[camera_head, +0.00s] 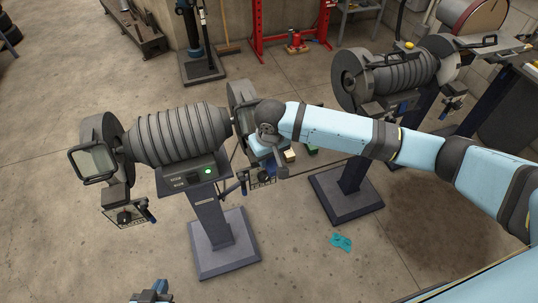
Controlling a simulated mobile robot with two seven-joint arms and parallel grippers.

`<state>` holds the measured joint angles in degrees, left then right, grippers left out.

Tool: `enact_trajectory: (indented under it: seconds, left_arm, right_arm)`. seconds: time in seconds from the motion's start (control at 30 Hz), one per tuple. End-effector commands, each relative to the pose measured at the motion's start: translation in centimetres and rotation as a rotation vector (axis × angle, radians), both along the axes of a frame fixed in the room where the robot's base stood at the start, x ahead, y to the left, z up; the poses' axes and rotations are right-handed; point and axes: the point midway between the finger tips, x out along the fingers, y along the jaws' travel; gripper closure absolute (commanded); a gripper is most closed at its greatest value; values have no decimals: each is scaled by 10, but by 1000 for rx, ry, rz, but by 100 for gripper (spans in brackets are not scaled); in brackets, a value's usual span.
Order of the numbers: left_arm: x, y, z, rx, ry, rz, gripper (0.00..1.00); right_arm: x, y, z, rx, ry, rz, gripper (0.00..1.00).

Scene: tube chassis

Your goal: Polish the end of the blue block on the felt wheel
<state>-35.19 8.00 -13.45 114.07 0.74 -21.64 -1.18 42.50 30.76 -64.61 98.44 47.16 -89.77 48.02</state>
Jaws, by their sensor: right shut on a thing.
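The near bench grinder (178,134) stands on a dark pedestal, with a green light lit on its panel. Its left wheel sits in a dark guard (100,135) with a clear shield. Its right wheel guard (240,93) is partly covered by my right arm; I cannot make out the felt. My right gripper (266,143) points down at this right end and is shut. A small light blue patch (257,148) beside it looks like the blue block, mostly hidden; contact with the wheel cannot be told. My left gripper (152,293) barely shows at the bottom edge, its jaws unclear.
A second grinder (398,75) stands at the back right on its own pedestal. Small cream (289,156) and green (311,151) items sit right of my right gripper. A teal cloth (341,242) lies on the concrete floor. The front floor is mostly clear.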

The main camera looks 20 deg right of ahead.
Motion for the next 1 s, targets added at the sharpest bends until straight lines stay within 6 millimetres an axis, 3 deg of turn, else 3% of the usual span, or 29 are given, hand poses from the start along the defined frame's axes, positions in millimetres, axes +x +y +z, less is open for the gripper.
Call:
enact_trajectory:
  seconds: [0.57,1.0]
  left_arm:
    - [1,0,15,-1,-5,0,100]
    - [1,0,16,-1,-4,0,100]
  right_arm:
    - [0,0,2,1,-3,-2,88]
    - [0,0,1,0,-2,-1,88]
